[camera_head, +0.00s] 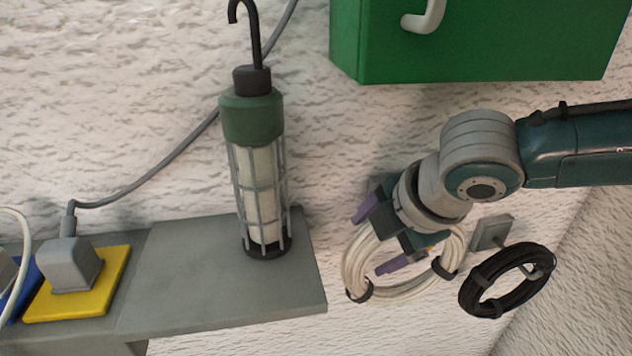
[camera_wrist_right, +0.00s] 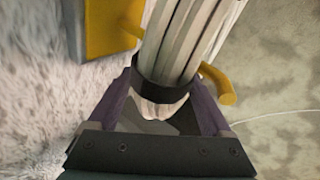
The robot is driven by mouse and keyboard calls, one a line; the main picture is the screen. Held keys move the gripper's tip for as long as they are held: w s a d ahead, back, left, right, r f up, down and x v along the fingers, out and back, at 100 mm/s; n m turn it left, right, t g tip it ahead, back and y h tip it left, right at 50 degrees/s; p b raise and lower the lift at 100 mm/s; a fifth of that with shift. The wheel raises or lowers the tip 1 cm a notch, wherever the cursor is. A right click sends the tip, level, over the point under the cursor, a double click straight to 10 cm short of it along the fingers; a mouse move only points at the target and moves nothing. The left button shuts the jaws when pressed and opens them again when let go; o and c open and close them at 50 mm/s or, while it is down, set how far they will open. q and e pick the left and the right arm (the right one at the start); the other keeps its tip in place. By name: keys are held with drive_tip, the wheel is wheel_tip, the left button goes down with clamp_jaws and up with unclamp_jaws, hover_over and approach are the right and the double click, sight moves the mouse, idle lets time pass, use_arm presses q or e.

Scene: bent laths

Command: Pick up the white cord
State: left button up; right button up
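The white cord (camera_head: 356,262) is a coil bound with black bands, hanging against the wall right of the grey shelf. In the right wrist view the cord (camera_wrist_right: 191,40) is a thick bundle with a black band, beside a yellow hook (camera_wrist_right: 218,86). My right gripper (camera_head: 378,237) is at the coil, its purple fingers spread wide apart. In the wrist view the gripper (camera_wrist_right: 165,92) has one finger on each side of the bundle near the band. I cannot tell whether either finger touches it. The gripper hides part of the coil and most of the hook. My left gripper is out of view.
A black cord coil (camera_head: 478,296) hangs on a grey hook (camera_head: 492,232) close to the right. A caged work lamp (camera_head: 252,125) stands on the grey shelf (camera_head: 190,270). A green cabinet (camera_head: 480,45) is above. Plugs and a yellow plate (camera_head: 75,302) are at left.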

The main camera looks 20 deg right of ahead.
clamp_jaws()
idle(0.5)
